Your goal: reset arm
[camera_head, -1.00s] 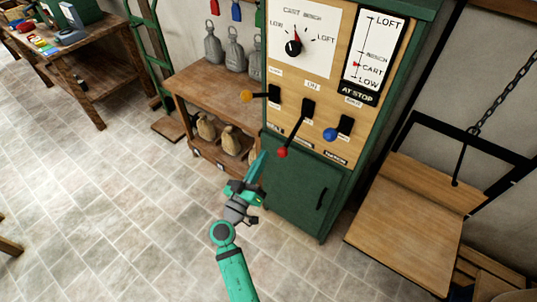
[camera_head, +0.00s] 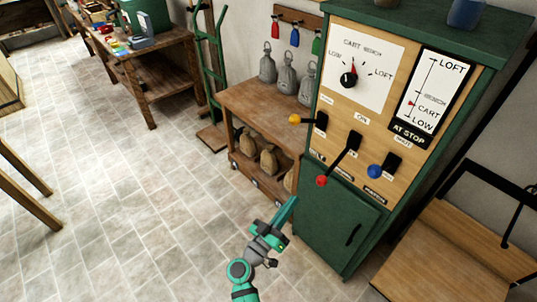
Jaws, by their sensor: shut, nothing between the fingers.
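My gripper (camera_head: 284,214) is teal and grey and sits low in the middle of the head view. It is shut and empty, in front of the green control cabinet (camera_head: 336,226), apart from the levers as far as I can tell. The cabinet's wooden panel has a yellow-knobbed lever (camera_head: 295,119), a red-knobbed lever (camera_head: 321,181) and a blue-knobbed lever (camera_head: 375,172). The red lever hangs down to the left. Above are a dial (camera_head: 349,79) and a black-framed gauge (camera_head: 431,95) with a red mark near CART and an AT STOP sign below.
A wooden bench (camera_head: 262,103) with grey weights on top and sacks below stands left of the cabinet. A green hand truck (camera_head: 211,75) and a worktable (camera_head: 152,60) are farther back. A wooden platform (camera_head: 430,262) is at right. The tiled floor at left is open.

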